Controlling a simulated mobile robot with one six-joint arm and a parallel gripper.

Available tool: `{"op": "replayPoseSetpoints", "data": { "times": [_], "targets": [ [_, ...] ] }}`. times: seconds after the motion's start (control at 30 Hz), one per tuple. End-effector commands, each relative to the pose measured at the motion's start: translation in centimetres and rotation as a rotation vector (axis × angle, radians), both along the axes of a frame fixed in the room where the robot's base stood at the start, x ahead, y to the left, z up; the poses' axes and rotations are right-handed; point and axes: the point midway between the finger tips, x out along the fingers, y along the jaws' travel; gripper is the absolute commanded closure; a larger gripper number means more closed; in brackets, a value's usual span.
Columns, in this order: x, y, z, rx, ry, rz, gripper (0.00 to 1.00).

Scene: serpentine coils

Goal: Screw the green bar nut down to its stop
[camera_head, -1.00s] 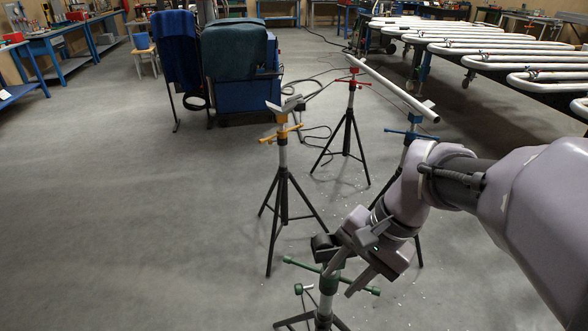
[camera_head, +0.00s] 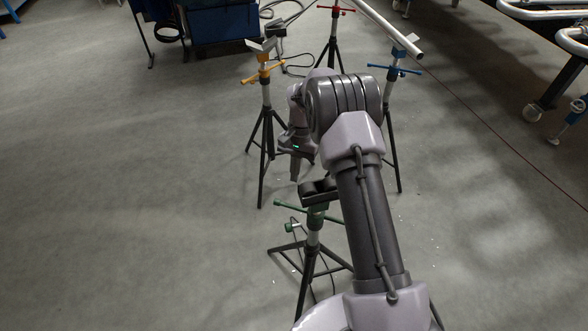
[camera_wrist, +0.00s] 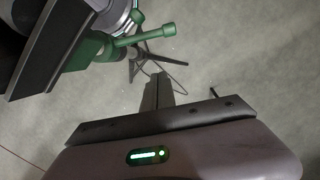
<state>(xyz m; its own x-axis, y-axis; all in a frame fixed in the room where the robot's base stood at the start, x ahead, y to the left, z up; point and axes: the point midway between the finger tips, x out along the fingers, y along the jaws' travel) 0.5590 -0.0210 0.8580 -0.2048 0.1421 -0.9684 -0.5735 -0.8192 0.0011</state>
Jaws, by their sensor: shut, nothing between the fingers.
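The green bar nut (camera_head: 313,208) sits on the stand nearest me, with its bar sticking out sideways below the dark head (camera_head: 318,190). In the wrist view the green bar nut (camera_wrist: 140,39) is at the upper left; its bar ends in a knob, and its left part is partly hidden by the dark head (camera_wrist: 58,45). My gripper (camera_head: 294,178) is beyond and to the left of the stand's head, pointing down. Its fingers (camera_wrist: 158,82) are together and empty, apart from the bar in the wrist view.
A yellow-handled stand (camera_head: 265,75) is just behind my gripper on the left. A blue-handled stand (camera_head: 393,72) and a red-handled one (camera_head: 335,12) stand farther back, near a pale pipe (camera_head: 388,28). The floor at left is clear; a red line crosses it at right.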

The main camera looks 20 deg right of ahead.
Motion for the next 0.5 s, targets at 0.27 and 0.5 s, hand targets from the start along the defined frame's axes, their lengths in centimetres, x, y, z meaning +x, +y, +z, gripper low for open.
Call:
{"op": "replayPoseSetpoints", "data": {
  "times": [0.27,0.5],
  "targets": [
    [-1.5,1.2,-5.4,0.002,0.000,0.001,1.00],
    [-3.9,2.8,-4.4,0.000,-0.002,0.001,1.00]
  ]
}}
